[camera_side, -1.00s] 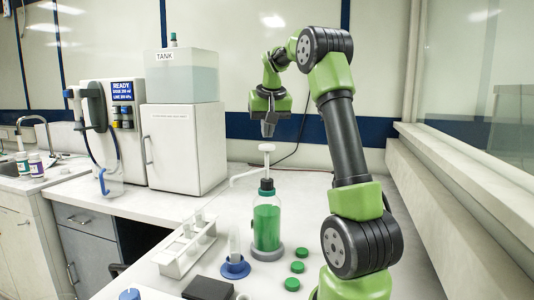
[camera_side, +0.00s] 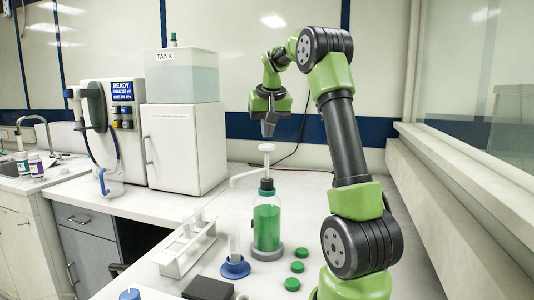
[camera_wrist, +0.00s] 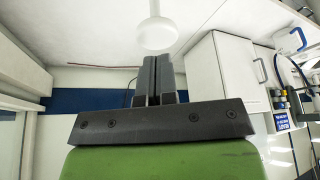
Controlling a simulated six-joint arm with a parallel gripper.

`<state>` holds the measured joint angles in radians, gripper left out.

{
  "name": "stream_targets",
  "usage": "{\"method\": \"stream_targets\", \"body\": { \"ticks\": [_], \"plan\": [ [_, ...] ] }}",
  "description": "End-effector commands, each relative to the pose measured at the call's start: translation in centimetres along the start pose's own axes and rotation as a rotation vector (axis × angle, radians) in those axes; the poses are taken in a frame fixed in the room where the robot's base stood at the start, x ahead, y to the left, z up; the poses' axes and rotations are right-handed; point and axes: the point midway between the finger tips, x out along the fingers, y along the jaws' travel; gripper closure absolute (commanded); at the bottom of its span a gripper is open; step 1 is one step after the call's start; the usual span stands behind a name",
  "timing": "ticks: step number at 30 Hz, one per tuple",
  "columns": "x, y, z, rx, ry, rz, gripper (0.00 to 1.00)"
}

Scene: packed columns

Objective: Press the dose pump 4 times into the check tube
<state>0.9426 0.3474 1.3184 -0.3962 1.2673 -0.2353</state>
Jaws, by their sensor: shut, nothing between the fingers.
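The dose pump is a bottle of green liquid (camera_side: 266,228) with a black collar and a white pump head (camera_side: 267,147) on top. Its long thin spout reaches left and down. The pump head also shows in the wrist view (camera_wrist: 157,34), just beyond my fingertips. The check tube (camera_side: 234,246) is a clear tube upright in a round blue base (camera_side: 235,267), left of the bottle and near the spout's side. My gripper (camera_side: 268,128) is above the pump head, pointing down, with a small gap between them. Its fingers are shut and empty, and they also show in the wrist view (camera_wrist: 159,75).
A white rack with tubes (camera_side: 184,255) stands left of the check tube. Several green caps (camera_side: 297,267) lie right of the bottle. A dark flat box (camera_side: 208,288) lies in front. A white cabinet with a tank (camera_side: 183,76) and a dispenser (camera_side: 105,130) stand behind at left.

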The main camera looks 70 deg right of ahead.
Motion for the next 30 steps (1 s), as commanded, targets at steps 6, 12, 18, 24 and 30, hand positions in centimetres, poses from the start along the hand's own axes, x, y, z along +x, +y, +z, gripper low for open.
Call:
{"method": "stream_targets", "body": {
  "ticks": [6,12,18,24,30],
  "plan": [
    [0.1,0.0,0.0,0.000,0.000,0.000,1.00],
    [0.7,0.0,0.3,0.000,-0.001,0.001,1.00],
    [1.3,0.0,0.6,-0.001,-0.001,0.001,1.00],
    [2.0,0.0,0.9,0.000,-0.002,0.000,1.00],
    [2.6,0.0,1.1,0.000,-0.002,0.001,1.00]
  ]
}}
